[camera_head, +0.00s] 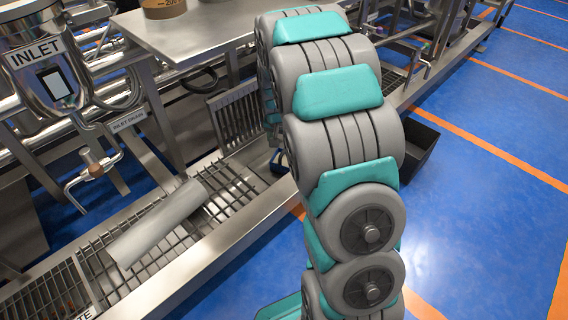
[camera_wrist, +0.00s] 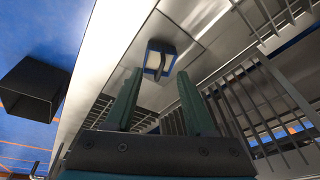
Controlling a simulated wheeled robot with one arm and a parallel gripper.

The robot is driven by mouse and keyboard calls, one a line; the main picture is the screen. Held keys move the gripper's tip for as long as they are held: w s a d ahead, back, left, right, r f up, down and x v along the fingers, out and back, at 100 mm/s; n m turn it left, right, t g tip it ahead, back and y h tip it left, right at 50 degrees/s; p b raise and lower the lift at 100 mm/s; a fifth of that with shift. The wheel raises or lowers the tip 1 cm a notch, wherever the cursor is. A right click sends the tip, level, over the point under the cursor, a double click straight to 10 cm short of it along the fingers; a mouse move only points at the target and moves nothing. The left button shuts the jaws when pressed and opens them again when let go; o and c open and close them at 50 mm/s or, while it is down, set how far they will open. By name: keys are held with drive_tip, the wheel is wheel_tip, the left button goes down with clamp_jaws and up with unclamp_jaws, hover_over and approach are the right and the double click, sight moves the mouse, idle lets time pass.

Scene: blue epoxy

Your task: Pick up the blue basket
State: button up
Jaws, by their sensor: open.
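The blue basket (camera_wrist: 151,47) is a small box with a blue rim, a pale inside and a dark handle. It sits on a metal surface in the upper middle of the wrist view. In the head view only a small dark blue part of it (camera_head: 279,163) shows beside my arm, which hides the rest. My gripper (camera_wrist: 159,74) is open, with its two green fingers pointing toward the basket. The basket appears between and beyond the fingertips, and nothing is held. The gripper is hidden behind my arm in the head view.
A black open bin (camera_head: 419,150) stands on the blue floor right of my arm; it also shows in the wrist view (camera_wrist: 34,88). A metal grating (camera_wrist: 262,100) stands close right of the basket. A steel table (camera_head: 190,38) and pipework lie at the back left.

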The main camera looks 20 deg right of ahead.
drive_tip(key=shift+w+d+f+m+t+b, duration=0.35)
drive_tip(key=shift+w+d+f, duration=0.9)
drive_tip(key=shift+w+f, duration=1.25)
drive_tip(key=shift+w+d+f+m+t+b, duration=0.15)
drive_tip(key=shift+w+d+f+m, duration=0.3)
drive_tip(key=shift+w+d+f, duration=2)
drive_tip(key=shift+w+f+m+t+b, duration=0.3)
drive_tip(key=shift+w+f, duration=0.85)
drive_tip(key=shift+f, duration=2.8)
drive_tip(key=shift+c, duration=0.2)
drive_tip(key=shift+r, duration=0.1)
clamp_jaws()
